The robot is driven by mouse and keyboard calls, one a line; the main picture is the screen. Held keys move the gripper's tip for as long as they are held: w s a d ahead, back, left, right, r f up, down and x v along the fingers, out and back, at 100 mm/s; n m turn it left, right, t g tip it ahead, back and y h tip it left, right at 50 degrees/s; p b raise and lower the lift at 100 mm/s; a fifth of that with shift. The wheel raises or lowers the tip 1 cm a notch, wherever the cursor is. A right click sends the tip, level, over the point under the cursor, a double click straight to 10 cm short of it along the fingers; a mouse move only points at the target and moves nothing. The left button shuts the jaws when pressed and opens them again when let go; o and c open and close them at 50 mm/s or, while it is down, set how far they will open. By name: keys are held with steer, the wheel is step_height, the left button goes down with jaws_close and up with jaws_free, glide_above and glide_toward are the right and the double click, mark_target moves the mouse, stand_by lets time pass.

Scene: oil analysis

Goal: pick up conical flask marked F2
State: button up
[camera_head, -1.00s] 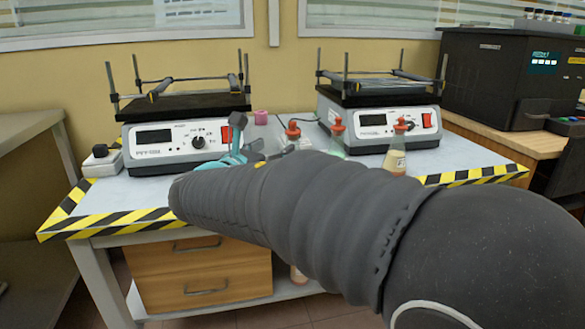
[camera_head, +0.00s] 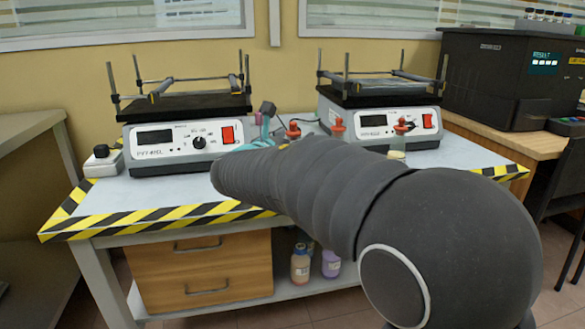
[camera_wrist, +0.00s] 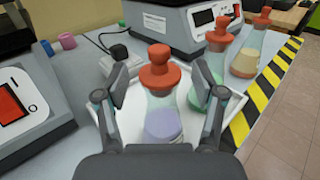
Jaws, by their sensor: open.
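A conical flask (camera_wrist: 162,118) with a red stopper and purple liquid stands upright on a white tray (camera_wrist: 128,124) in the wrist view. My gripper (camera_wrist: 159,88) is open, with one finger on each side of this flask. I cannot tell whether either finger touches it. A flask with green liquid (camera_wrist: 195,95) and a flask with yellowish liquid (camera_wrist: 246,60) stand behind it to the right. No F2 mark is legible on any flask. In the head view, my arm hides most of the flasks; their red stoppers (camera_head: 293,130) show above it.
Two hotplate-like devices with rod frames, a left one (camera_head: 180,139) and a right one (camera_head: 378,121), stand behind on the bench. Striped tape (camera_head: 70,213) marks the bench edge.

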jaws_close()
